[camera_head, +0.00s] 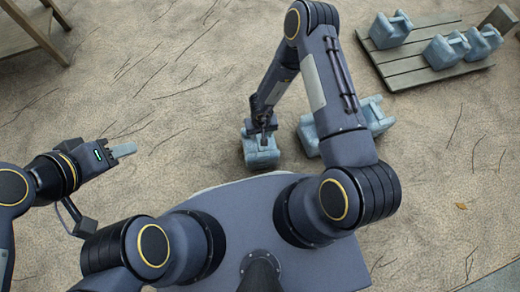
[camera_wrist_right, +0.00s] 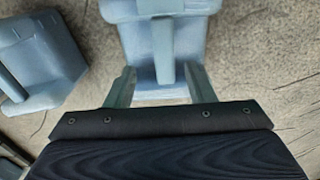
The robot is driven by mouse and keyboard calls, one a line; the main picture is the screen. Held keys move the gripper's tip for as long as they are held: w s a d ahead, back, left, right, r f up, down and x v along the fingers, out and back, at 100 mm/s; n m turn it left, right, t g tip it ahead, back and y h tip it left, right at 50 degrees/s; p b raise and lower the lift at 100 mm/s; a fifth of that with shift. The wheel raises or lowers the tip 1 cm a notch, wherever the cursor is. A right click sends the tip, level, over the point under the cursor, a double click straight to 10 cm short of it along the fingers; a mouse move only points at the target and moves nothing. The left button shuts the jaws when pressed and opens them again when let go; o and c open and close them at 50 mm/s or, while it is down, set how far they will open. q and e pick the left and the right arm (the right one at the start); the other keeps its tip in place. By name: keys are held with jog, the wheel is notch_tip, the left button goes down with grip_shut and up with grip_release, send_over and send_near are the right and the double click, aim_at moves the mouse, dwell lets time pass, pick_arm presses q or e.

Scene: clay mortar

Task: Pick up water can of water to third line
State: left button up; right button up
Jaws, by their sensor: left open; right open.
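A blue-grey water can (camera_head: 262,158) stands on the sandy ground in front of me, right under my right gripper (camera_head: 266,136). In the right wrist view, the can (camera_wrist_right: 148,72) fills the top middle, with its handle bar running down between the two fingers of my right gripper (camera_wrist_right: 161,86). The fingers are open, one on each side of the handle. From these views I cannot tell whether they touch it. My left gripper (camera_head: 122,151) is at the left, open and empty above bare ground. No water lines on the can can be made out.
Two more cans stand just right, one (camera_head: 309,136) partly behind my right arm and one (camera_head: 376,116) beyond; a neighbouring can (camera_wrist_right: 40,65) shows in the wrist view. Several cans sit on a wooden pallet (camera_head: 420,70). A wooden table (camera_head: 25,38) is upper left. Ground at left is clear.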

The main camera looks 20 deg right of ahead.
aim_at(260, 148)
notch_tip(260, 148, down, 2)
jog(key=shift+f+b, duration=0.1)
jog(key=shift+b, duration=0.35)
jog(key=f+b, duration=0.2)
jog(key=f, duration=0.1)
jog(key=f+b, duration=0.1)
jog(key=shift+s+a+f+b, duration=0.3)
jog(key=shift+f+b, duration=0.05)
jog(key=shift+f, duration=0.05)
jog(key=shift+r, duration=0.1)
jog(key=shift+c, duration=0.4)
grip_shut()
jog(key=shift+w+r, duration=0.1)
jog(key=shift+w, duration=0.05)
